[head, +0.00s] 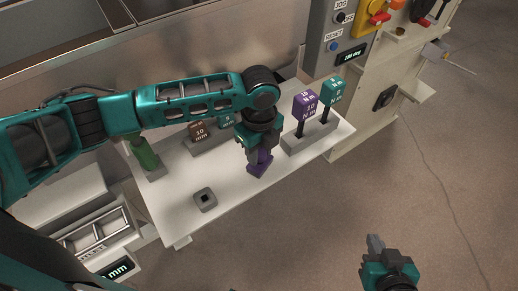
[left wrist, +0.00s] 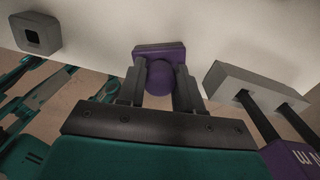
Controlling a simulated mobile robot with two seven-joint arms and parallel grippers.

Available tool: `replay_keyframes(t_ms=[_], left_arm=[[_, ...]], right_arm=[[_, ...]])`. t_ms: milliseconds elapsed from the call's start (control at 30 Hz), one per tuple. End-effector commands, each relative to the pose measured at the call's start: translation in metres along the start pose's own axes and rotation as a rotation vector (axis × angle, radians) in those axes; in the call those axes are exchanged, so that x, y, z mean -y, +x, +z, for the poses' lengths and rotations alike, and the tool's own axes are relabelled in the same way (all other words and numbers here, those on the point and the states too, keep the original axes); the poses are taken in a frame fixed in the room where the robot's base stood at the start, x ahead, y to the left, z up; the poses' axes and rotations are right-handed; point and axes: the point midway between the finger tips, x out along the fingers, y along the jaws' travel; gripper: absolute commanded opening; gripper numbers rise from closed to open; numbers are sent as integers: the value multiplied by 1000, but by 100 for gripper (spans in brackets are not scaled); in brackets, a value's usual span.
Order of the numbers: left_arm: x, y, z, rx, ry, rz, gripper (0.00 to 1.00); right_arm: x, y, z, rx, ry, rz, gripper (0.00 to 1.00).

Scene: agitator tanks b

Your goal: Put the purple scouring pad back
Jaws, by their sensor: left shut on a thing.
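The purple scouring pad (head: 260,168) has a flat rectangular pad and a rounded purple knob. My left gripper (head: 262,150) is shut on it from above, over the right half of the white table. In the left wrist view the knob (left wrist: 160,77) sits between the two dark fingers, with the flat pad (left wrist: 160,48) beyond it. I cannot tell whether the pad touches the table. My right gripper (head: 376,245) is over the floor at the lower right, away from the table; its finger gap does not show clearly.
A small grey block with a square hole (head: 205,199) stands on the white table (head: 180,220), left of the pad. A grey rack (head: 310,143) holds purple and teal-headed tools at right. A green cylinder (head: 145,153) and a brown marked block (head: 198,131) stand farther left. A control panel (head: 322,40) is behind.

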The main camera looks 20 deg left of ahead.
Motion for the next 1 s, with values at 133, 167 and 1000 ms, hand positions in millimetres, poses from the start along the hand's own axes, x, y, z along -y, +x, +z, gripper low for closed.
replay_keyframes(t_ms=[133, 167, 1000], left_arm=[[0, 0, 0, 0, -1, 0, 10], [0, 1, 0, 0, -1, 0, 10], [1, -38, 1, 1, -1, -4, 60]], right_arm=[[0, 0, 0, 0, 0, 0, 0], [0, 0, 0, 0, 0, 0, 0], [0, -4, -6, 0, 0, 0, 0]])
